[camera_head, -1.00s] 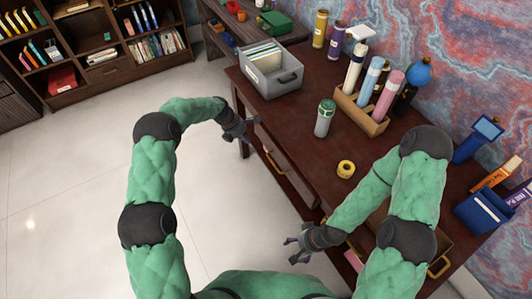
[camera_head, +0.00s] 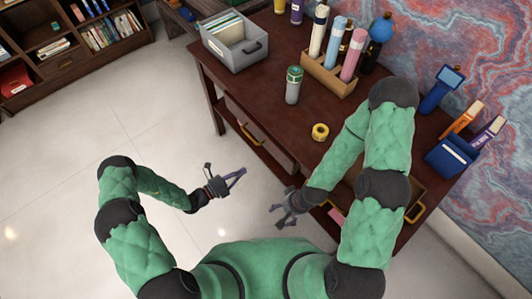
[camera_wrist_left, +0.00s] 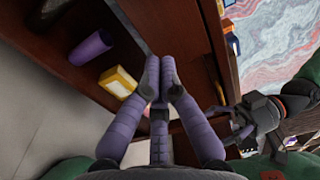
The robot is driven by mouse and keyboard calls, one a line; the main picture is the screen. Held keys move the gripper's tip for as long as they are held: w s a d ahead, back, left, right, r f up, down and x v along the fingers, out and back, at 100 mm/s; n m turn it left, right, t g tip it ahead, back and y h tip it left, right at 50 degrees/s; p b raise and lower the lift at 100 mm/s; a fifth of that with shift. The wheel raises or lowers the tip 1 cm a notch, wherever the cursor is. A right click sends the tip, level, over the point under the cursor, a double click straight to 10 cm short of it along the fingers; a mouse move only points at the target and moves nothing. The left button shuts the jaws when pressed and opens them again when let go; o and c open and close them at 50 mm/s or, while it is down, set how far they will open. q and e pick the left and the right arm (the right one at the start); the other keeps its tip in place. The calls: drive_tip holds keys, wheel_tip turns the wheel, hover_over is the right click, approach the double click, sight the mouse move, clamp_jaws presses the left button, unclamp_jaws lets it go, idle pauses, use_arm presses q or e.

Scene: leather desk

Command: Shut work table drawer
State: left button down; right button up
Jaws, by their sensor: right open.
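The dark brown work table (camera_head: 270,65) runs along the wall. Its right drawer (camera_head: 405,188) looks pulled out at the front, with a yellow handle (camera_head: 415,212); my right arm hides much of it. My left gripper (camera_head: 238,178) is in free air in front of the table. In the left wrist view its fingertips (camera_wrist_left: 159,78) are together with nothing seen between them. My right gripper (camera_head: 282,210) is open and empty near the table front, left of the open drawer; it also shows in the left wrist view (camera_wrist_left: 240,125).
A grey file box (camera_head: 235,48), a green-capped bottle (camera_head: 293,86), a yellow tape roll (camera_head: 320,131) and a wooden holder (camera_head: 328,75) stand on top. The left wrist view shows a purple cylinder (camera_wrist_left: 90,47) and yellow box (camera_wrist_left: 117,80).

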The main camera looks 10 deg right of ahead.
use_arm(q)
drive_tip(key=n+t+b, duration=0.1)
drive_tip(key=b, duration=0.1)
approach(271, 149)
drive_tip(key=shift+y, duration=0.3)
drive_tip(key=x, duration=0.7)
drive_tip(key=shift+s+d, duration=0.15)
drive_tip(key=shift+s, duration=0.05)
drive_tip(key=b+x, duration=0.1)
drive_tip(key=x, duration=0.3)
drive_tip(key=shift+d, duration=0.1)
drive_tip(key=shift+w+d, duration=0.2)
drive_tip(key=shift+d, duration=0.05)
drive_tip(key=shift+w+r, duration=0.1)
drive_tip(key=shift+r, duration=0.05)
